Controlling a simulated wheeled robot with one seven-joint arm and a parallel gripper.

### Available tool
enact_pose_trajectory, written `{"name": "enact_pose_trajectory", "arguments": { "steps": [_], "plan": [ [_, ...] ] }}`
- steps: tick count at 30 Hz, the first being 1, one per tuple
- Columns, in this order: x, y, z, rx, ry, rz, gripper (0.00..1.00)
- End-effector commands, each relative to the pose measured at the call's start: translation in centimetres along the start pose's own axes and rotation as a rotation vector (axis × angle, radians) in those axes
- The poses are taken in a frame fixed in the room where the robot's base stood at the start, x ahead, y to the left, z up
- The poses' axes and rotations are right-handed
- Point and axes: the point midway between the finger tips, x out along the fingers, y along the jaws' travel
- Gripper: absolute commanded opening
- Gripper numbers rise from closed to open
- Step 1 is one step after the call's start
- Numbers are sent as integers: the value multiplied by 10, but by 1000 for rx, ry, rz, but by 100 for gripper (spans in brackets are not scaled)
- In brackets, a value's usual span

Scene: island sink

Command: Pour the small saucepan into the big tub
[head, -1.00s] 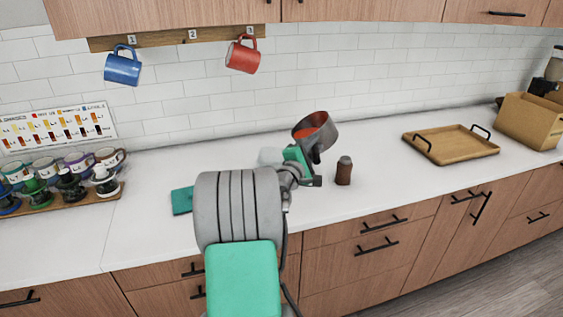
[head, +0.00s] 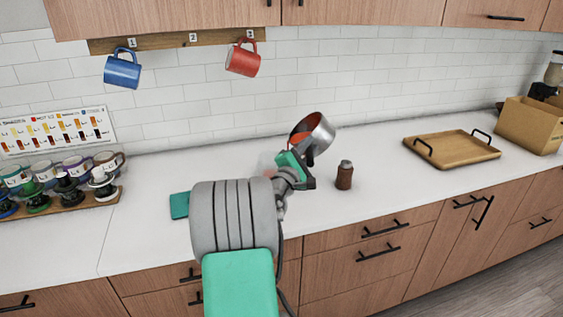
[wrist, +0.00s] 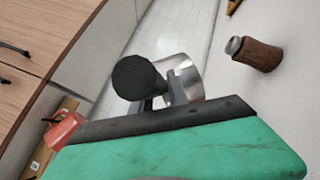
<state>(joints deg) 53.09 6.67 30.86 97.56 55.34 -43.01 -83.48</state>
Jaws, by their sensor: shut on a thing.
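The small saucepan (head: 318,138) is steel with orange-red contents showing inside. It is held above the counter and tilted, its mouth facing left. My gripper (head: 303,168) is shut on its handle. In the wrist view the handle's dark round end (wrist: 138,78) and the shiny pan wall (wrist: 183,75) show beyond the fingers. A pale, translucent container (head: 265,164), perhaps the big tub, stands on the counter behind my gripper, left of and below the pan. It is mostly hidden by my arm, so its contents cannot be told.
A brown shaker-like bottle (head: 344,176) stands right of the gripper. A teal cloth or pad (head: 180,205) lies left. A wooden tray (head: 449,161) and a box (head: 530,124) are at the right. A rack of cups (head: 66,200) is far left. Mugs hang above.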

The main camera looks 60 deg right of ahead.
Motion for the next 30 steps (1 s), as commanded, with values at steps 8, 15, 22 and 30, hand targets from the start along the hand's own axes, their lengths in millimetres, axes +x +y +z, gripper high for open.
{"name": "enact_pose_trajectory", "arguments": {
  "steps": [8,15,22,30],
  "plan": [
    [0,4,1,-8,-4,11,0],
    [0,4,0,-17,-5,16,0],
    [0,5,0,-23,-6,20,0],
    [0,6,0,-29,-7,23,0]
  ]
}}
